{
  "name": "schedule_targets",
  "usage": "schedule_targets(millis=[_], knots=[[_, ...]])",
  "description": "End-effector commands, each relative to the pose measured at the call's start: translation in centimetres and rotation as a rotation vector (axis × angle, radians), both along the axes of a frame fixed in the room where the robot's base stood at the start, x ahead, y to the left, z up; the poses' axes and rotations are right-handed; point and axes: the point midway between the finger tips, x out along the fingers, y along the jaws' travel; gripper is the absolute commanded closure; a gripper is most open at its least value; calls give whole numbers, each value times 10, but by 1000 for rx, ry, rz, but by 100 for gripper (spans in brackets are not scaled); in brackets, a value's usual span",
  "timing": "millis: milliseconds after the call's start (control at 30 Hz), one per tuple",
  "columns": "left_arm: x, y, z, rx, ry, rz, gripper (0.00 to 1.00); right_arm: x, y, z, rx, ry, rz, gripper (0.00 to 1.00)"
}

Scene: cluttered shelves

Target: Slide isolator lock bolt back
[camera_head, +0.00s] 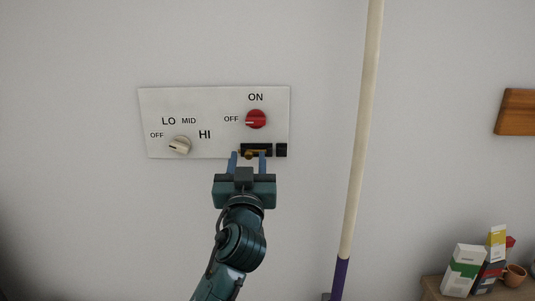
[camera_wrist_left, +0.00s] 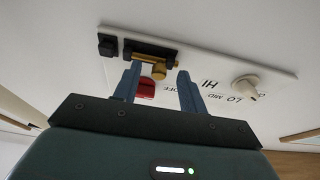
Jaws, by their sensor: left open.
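The lock bolt (camera_head: 248,154) is a brass rod with a knob, set in a black housing (camera_head: 257,147) under the red isolator knob (camera_head: 256,119) on a white wall panel (camera_head: 215,95). A small separate black block (camera_head: 281,150) sits right of the housing. My left gripper (camera_head: 248,157) is open in front of the bolt, one blue finger on each side of the brass knob. In the left wrist view the brass knob (camera_wrist_left: 158,70) shows between the open fingertips (camera_wrist_left: 158,72), with no clear contact. The red knob (camera_wrist_left: 146,88) is partly hidden behind a finger. My right gripper is not in view.
A cream selector knob (camera_head: 180,146) is on the panel's left side. A pale pole with a purple lower end (camera_head: 361,130) stands right of the panel. Boxes (camera_head: 463,270) and a terracotta cup (camera_head: 515,275) sit on a wooden surface at lower right.

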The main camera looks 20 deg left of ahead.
Motion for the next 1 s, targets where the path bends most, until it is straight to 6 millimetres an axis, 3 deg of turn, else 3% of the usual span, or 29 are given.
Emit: schedule_targets(millis=[1000], knots=[[-46, -13, 0, 0, 0, 0, 58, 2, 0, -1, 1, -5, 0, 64]])
